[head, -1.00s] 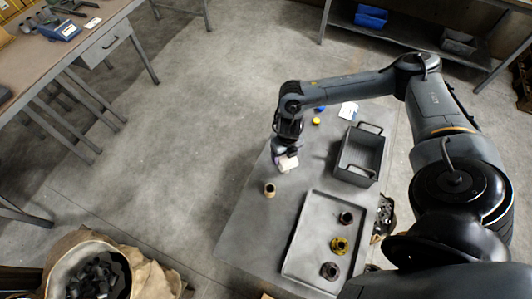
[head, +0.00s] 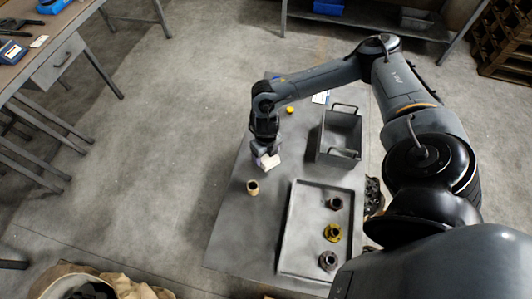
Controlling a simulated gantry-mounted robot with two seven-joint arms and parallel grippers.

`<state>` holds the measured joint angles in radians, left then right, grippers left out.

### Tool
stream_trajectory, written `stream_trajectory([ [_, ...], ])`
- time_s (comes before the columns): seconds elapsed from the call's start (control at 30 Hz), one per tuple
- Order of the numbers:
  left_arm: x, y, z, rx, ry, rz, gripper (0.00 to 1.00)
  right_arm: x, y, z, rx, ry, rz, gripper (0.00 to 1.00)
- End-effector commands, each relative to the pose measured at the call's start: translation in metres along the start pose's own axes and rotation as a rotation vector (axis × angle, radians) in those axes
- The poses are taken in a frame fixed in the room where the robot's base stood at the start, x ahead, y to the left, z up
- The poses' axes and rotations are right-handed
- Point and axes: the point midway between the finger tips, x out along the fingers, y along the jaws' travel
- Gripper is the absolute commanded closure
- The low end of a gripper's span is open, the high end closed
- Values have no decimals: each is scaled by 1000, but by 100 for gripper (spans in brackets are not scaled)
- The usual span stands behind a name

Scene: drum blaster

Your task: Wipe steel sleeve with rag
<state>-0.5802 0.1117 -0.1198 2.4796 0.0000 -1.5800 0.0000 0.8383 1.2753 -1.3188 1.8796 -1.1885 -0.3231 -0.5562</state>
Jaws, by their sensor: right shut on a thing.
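My right gripper (head: 265,148) is shut on a pale, whitish cloth, the rag (head: 268,162), and holds it over the grey work table (head: 232,222). A small tan, hollow cylinder (head: 253,187) stands upright on the table, just below and left of the rag in the picture; it may be the steel sleeve, though its material is hard to tell. A visible gap separates it from the rag. My left gripper is not in view.
A grey tray (head: 284,230) holds a dark part (head: 334,203), a yellow flanged part (head: 332,232) and a grey ring-like part (head: 328,260). A handled grey bin (head: 322,137) stands behind it. A small yellow item (head: 290,110) lies near the far edge. The table's left part is clear.

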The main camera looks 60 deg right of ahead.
Motion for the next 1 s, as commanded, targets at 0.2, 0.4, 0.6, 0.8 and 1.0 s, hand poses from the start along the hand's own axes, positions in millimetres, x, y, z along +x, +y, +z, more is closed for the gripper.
stream_trajectory([
  [0.2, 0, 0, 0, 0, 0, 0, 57, 0, 0, 0, 0, 0, 0, 53],
  [0.4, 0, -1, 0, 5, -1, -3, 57, 0, 0, 0, 0, 0, 0, 53],
  [0.6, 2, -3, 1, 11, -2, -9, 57, 3, 0, 0, 0, 0, 0, 53],
  [0.8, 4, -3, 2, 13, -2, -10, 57, 7, 0, 0, 0, 0, 0, 53],
  [1.0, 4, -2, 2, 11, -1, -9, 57, 7, 0, 2, 0, -1, 0, 53],
])
